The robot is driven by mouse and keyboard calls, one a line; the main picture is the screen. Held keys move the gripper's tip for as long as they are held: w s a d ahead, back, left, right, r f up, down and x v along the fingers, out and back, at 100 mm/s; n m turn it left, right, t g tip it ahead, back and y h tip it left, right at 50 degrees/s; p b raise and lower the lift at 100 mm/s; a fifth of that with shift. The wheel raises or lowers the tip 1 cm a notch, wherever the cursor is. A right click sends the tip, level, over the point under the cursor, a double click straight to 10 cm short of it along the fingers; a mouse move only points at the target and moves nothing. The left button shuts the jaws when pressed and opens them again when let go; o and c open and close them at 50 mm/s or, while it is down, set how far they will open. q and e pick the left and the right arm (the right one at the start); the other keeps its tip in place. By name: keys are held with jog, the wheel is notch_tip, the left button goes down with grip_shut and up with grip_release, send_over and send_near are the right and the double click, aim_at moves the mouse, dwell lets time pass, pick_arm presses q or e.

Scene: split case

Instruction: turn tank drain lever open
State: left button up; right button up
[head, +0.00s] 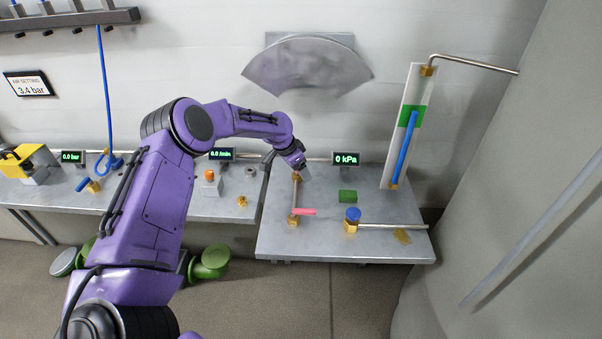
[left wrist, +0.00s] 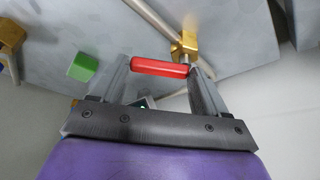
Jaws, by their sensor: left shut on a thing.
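A red lever (left wrist: 160,67) shows in the left wrist view between the fingers of my left gripper (left wrist: 160,78), lying across the gap. Its right end meets a brass valve body (left wrist: 188,43) on a thin pipe. In the head view a pinkish-red lever (head: 304,211) points right from a brass fitting (head: 293,221). My left arm reaches over the right table, and its gripper (head: 302,170) is small and partly hidden by the wrist there. The jaws are shut on the red lever; the exact contact is hard to see. My right gripper is not in view.
A green block (head: 347,196) and a blue-handled valve (head: 353,214) stand right of the lever on the metal table (head: 275,240). A 0 kPa display (head: 345,159) is behind.

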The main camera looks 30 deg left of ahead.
pick_arm(q)
jog(key=m, duration=0.1)
jog(key=m+b, duration=0.1)
jog(key=m+h+b, duration=0.1)
jog(key=shift+s+a+f+m+g, duration=0.25)
jog(key=shift+s+a+m+g, duration=0.05)
jog(key=shift+a+g, duration=0.1)
jog(key=shift+s+a+m+g+h+b, duration=0.1)
jog(key=shift+a+m+g+h+b, duration=0.15)
jog(key=shift+m+b, duration=0.45)
jog(key=shift+s+a+m+g+h+b, duration=0.1)
jog(key=shift+m+g+h+b, duration=0.2)
jog(key=shift+m, duration=0.7)
jog(key=shift+r, duration=0.1)
jog(key=o, duration=1.1)
jog(key=shift+w, duration=0.1)
jog(key=shift+c, duration=0.2)
jog(key=b+v, duration=0.1)
jog(key=v, duration=0.6)
jog(key=shift+r, duration=0.15)
